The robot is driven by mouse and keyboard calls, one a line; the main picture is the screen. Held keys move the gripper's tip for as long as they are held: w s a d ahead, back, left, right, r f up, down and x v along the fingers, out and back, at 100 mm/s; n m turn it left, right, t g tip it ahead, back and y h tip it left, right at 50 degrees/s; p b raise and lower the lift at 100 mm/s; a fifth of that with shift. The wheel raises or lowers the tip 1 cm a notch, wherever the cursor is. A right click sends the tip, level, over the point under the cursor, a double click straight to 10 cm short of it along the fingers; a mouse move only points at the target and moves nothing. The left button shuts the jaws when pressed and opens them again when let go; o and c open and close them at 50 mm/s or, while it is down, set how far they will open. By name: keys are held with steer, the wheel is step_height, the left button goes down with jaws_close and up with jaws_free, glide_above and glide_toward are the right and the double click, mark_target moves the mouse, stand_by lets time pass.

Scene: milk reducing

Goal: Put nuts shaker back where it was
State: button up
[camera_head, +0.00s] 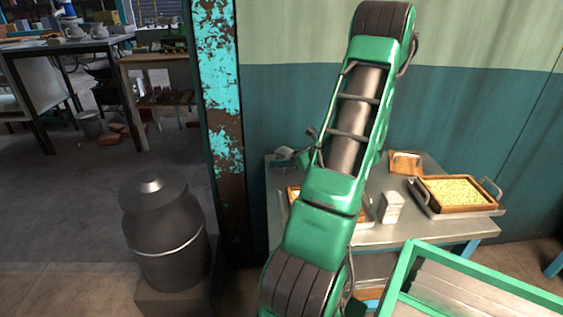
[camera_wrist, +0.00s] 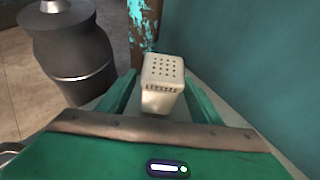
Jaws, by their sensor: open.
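A pale shaker (camera_wrist: 162,72) with a perforated top stands upright between the two green fingers of my gripper (camera_wrist: 160,84) in the wrist view. The fingers are open, one on each side, with a visible gap to it. In the head view, a small pale thing (camera_head: 284,154) at the table's back left corner seems to be this shaker, beside a green part of my gripper; my arm hides most of the gripper. A second white shaker (camera_head: 391,207) stands on the table right of my arm. I cannot tell from markings which holds nuts.
The metal table (camera_head: 420,232) holds a tray of pale yellow bits (camera_head: 456,191), a small wooden box (camera_head: 405,163) and another tray partly behind my arm. A rusty pillar (camera_head: 222,110) and a dark milk can (camera_head: 165,235) stand to the left. The teal wall (camera_head: 480,110) is close behind.

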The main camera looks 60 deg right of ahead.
steer(key=v, duration=1.2)
steer(key=shift+w+r, duration=0.1)
